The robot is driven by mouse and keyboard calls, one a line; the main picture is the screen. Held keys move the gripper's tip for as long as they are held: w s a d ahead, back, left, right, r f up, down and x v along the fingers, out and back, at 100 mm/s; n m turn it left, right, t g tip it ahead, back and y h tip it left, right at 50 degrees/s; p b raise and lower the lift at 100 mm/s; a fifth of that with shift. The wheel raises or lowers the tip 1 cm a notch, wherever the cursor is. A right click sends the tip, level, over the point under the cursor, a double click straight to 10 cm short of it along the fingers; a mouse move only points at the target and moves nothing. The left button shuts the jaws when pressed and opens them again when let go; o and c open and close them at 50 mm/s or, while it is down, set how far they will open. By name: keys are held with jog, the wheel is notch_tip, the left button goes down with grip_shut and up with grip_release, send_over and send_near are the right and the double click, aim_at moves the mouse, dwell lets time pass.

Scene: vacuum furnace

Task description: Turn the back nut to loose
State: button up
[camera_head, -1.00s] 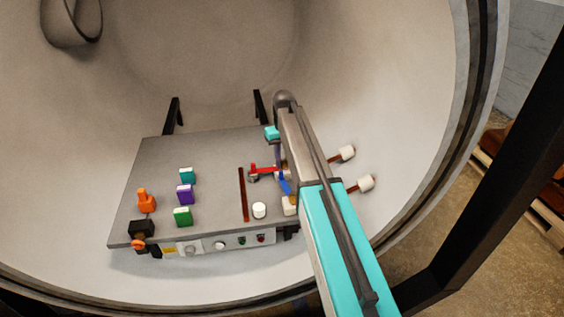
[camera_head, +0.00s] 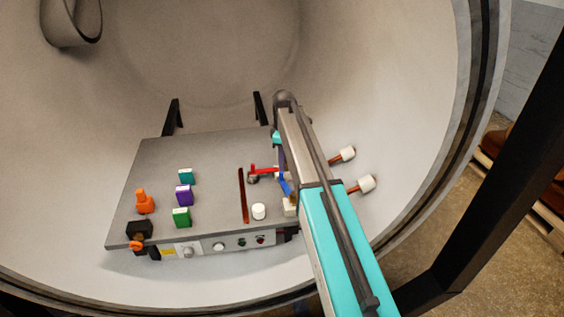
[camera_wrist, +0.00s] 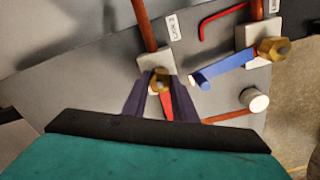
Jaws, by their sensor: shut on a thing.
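The back nut (camera_wrist: 160,82) is brass and sits at a pale block (camera_wrist: 155,62) with a reddish rod. My gripper (camera_wrist: 159,78) has its dark purple fingers on both sides of this nut, shut on it. A red handle (camera_wrist: 167,106) shows between the fingers. A second brass nut (camera_wrist: 273,50) sits to the right in the wrist view, with a blue handle (camera_wrist: 225,67) beside it. In the camera_head view my arm hides the back nut; the red handle (camera_head: 264,169) and blue handle (camera_head: 286,187) show beside the arm.
The grey plate (camera_head: 205,160) sits inside the round chamber. Teal (camera_head: 186,177), purple (camera_head: 184,195) and green (camera_head: 181,217) blocks and an orange item (camera_head: 144,202) stand left. White-ended rods (camera_head: 345,154) stick out right of my arm. A red hex key (camera_wrist: 220,14) lies near the second nut.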

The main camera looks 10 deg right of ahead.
jog(key=n, duration=0.5)
jog(key=shift+a, duration=0.1)
jog(key=shift+r, duration=0.1)
dwell(0.3)
jog(key=o, duration=1)
jog(key=shift+o, duration=0.2)
notch_tip(320, 180, up, 14)
jog(key=b, duration=0.3)
jog(key=shift+b, duration=0.3)
